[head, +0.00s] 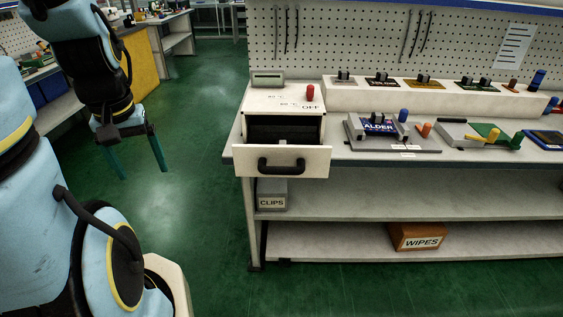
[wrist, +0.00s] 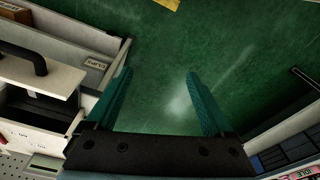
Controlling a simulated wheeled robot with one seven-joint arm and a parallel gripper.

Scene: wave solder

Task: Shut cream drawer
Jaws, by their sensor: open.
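The cream drawer (head: 247,162) stands pulled out at the front of a cream box unit (head: 284,102) on the left end of the bench. It has a black arched handle (head: 281,165) and a dark inside. In the wrist view the drawer front (wrist: 48,85) and its handle (wrist: 24,50) show at the left edge. My gripper (head: 142,174) is open and empty, with its green fingers pointing down over the floor, left of the drawer and apart from it. In the wrist view my gripper (wrist: 158,85) has only green floor between its fingers.
The bench top (head: 345,155) carries a grey fixture labelled ALDER (head: 380,127) and several other fixtures to the right. A CLIPS box (head: 272,196) and a WIPES box (head: 418,237) sit on the shelves below. The green floor (head: 205,110) left of the bench is clear.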

